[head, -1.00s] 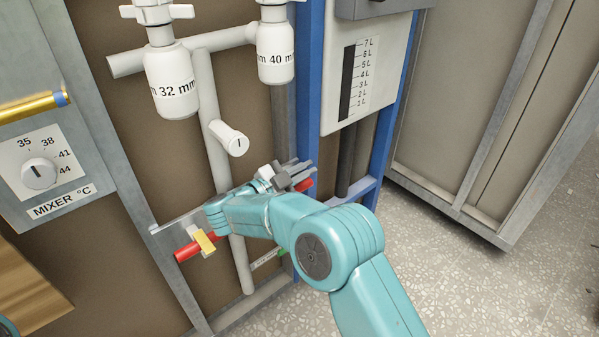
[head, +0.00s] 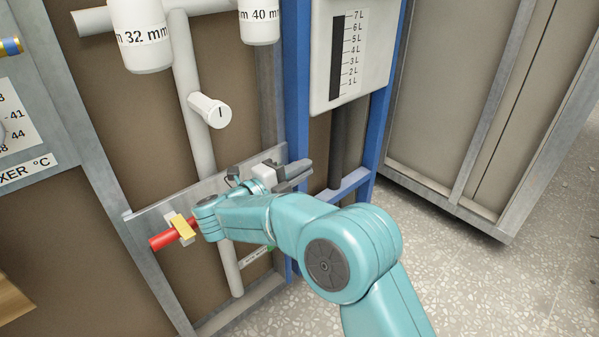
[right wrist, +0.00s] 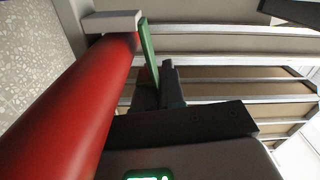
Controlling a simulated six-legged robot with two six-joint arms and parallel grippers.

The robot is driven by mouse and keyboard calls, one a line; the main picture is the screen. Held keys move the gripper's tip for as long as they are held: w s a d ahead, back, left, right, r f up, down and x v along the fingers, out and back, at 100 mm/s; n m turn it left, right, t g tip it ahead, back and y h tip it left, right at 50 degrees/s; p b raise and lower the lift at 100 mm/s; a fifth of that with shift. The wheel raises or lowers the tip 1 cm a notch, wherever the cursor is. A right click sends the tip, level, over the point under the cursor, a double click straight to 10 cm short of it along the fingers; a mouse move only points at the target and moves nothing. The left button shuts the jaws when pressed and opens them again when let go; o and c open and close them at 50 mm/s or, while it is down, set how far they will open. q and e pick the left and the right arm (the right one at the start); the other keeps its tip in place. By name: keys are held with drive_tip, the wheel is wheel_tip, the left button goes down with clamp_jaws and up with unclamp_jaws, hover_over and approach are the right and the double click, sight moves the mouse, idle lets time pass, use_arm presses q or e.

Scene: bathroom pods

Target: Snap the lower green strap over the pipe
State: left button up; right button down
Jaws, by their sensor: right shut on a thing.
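A red pipe (head: 160,241) runs along a grey metal rail, with its left end showing in the head view. A yellow strap (head: 183,226) on a white block crosses it near that end. In the right wrist view the red pipe (right wrist: 65,100) runs close beside the gripper (right wrist: 160,82) to a pale block. A thin green strap (right wrist: 148,50) stands up from between the dark fingers, which are shut on it. It is beside the pipe, not over it.
A white vertical pipe (head: 195,110) with a round knob runs behind my arm. Blue posts (head: 297,80) and a white litre gauge panel (head: 355,55) stand at the right. A small green patch (head: 271,248) shows below my arm. Open speckled floor (head: 480,290) lies right.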

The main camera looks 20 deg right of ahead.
drive_tip(key=shift+f, duration=0.15)
idle(0.4)
drive_tip(key=c, duration=1.3)
unclamp_jaws()
